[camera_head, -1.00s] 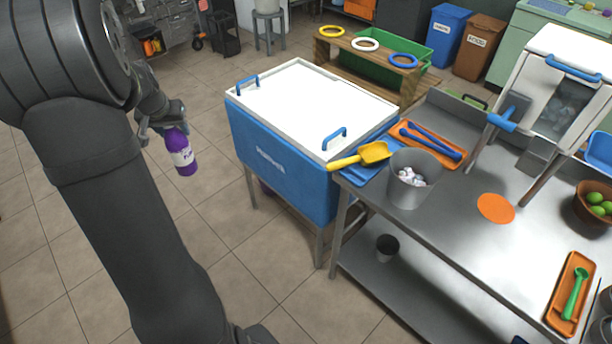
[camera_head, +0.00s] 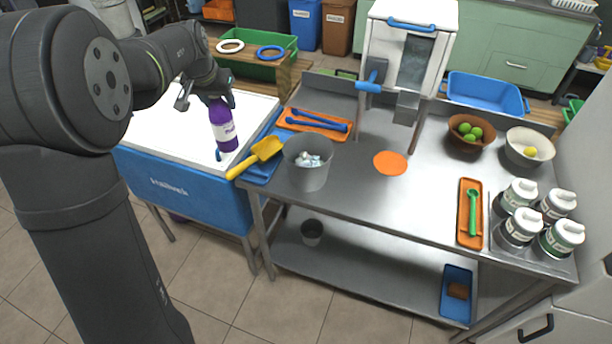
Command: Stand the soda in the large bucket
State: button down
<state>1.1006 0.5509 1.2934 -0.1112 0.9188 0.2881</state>
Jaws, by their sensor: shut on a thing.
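The soda (camera_head: 223,128) is a purple bottle with a white label. It hangs nearly upright, slightly tilted, from my gripper (camera_head: 212,97), which is shut on its top end. In the picture the bottle is in front of the white lid of the blue cooler, left of the large bucket. The large bucket (camera_head: 308,178) is grey and stands upright on the steel table (camera_head: 350,205), near its left end. Several small white and bluish pieces lie inside it; its bottom is hidden.
A yellow scoop (camera_head: 258,157) lies on a blue tray (camera_head: 262,170) beside the bucket. An orange tray (camera_head: 312,124) with blue tongs lies behind it. The white press (camera_head: 408,45) stands farther back. A small dark bucket (camera_head: 312,232) is on the lower shelf. Table space right of the bucket is clear.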

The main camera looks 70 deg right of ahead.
jog(key=s+d+r+m, duration=0.1)
jog(key=s+d, duration=0.1)
jog(key=s, duration=0.4)
jog(key=s+d+r+m+g, duration=0.1)
jog(key=s+d, duration=0.2)
jog(key=s, duration=0.3)
jog(key=s+d+m, duration=0.1)
jog(key=s+d, duration=0.1)
jog(key=s, duration=0.3)
send_over(310, 136)
jog(key=s+a, duration=0.2)
jog(key=a, duration=0.3)
jog(key=shift+w+a+f, duration=0.1)
jog(key=shift+f, duration=6)
jog(key=c, duration=0.6)
grip_release()
jog(key=shift+f, duration=0.15)
jog(key=shift+c, duration=0.2)
